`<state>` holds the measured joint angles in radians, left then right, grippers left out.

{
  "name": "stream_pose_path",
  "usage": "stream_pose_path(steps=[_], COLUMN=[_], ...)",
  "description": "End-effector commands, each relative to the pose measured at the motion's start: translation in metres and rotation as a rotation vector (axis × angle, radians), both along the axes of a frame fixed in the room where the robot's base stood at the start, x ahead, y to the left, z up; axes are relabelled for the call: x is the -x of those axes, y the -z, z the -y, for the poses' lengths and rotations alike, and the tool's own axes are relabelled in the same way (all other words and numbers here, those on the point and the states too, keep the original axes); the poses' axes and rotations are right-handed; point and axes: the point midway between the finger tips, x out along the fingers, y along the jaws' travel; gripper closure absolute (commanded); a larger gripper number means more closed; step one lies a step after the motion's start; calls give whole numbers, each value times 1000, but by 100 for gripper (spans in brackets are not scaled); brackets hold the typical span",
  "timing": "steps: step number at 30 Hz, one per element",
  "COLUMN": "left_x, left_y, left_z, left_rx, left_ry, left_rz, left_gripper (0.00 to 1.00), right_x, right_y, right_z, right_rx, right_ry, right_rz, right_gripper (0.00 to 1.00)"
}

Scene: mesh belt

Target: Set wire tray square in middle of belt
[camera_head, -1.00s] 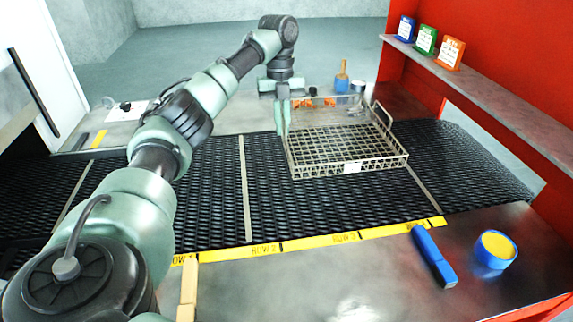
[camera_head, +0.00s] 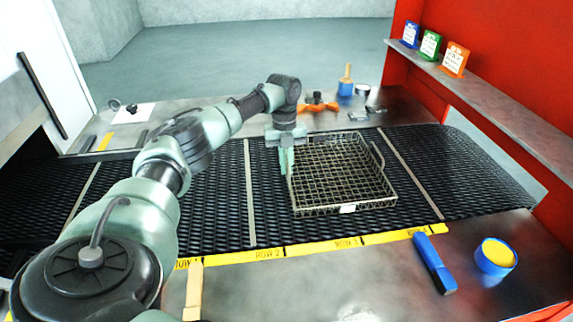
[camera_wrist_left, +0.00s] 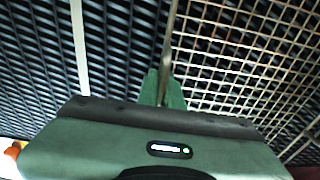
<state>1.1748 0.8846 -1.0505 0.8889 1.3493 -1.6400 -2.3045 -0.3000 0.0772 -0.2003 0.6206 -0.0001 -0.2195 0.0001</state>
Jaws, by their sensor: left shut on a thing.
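The wire tray (camera_head: 322,211) is a shallow metal mesh basket with a white tag on its front and a raised handle on its right side. It is over the black mesh belt (camera_head: 215,205), between two pale cross strips; I cannot tell whether its whole base touches the belt. My left gripper (camera_head: 287,162) is shut on the tray's left rim. In the left wrist view the fingers (camera_wrist_left: 163,88) pinch that rim, with the tray mesh (camera_wrist_left: 245,50) to the right and bare belt to the left. My right gripper is not in view.
A yellow row-marked strip (camera_head: 330,245) runs along the belt's front edge. On the near counter are a blue bar (camera_head: 434,262) and a blue-and-yellow cup (camera_head: 496,256). Behind the belt are an orange item (camera_head: 318,104) and a brush (camera_head: 346,82). Bare belt lies either side.

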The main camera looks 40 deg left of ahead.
Motion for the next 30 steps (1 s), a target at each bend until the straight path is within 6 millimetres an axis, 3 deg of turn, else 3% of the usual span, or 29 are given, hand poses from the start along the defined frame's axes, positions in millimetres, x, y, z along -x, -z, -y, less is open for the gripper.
stream_pose_path(steps=[1,3,4,17,30], left_x=[-1,0,0,-2,-7], left_y=[-1,0,0,-10,-96], left_z=[1,0,0,0,-9], left_rx=[2,-1,-1,2,3], left_ry=[1,1,1,1,2], left_rz=[2,-1,-1,2,3], left_gripper=[100,74,71,71,71], right_x=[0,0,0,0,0], right_y=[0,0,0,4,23], right_z=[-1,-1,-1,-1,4], right_rx=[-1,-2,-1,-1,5], right_ry=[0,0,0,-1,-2], right_rz=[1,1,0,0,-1], right_gripper=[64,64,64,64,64])
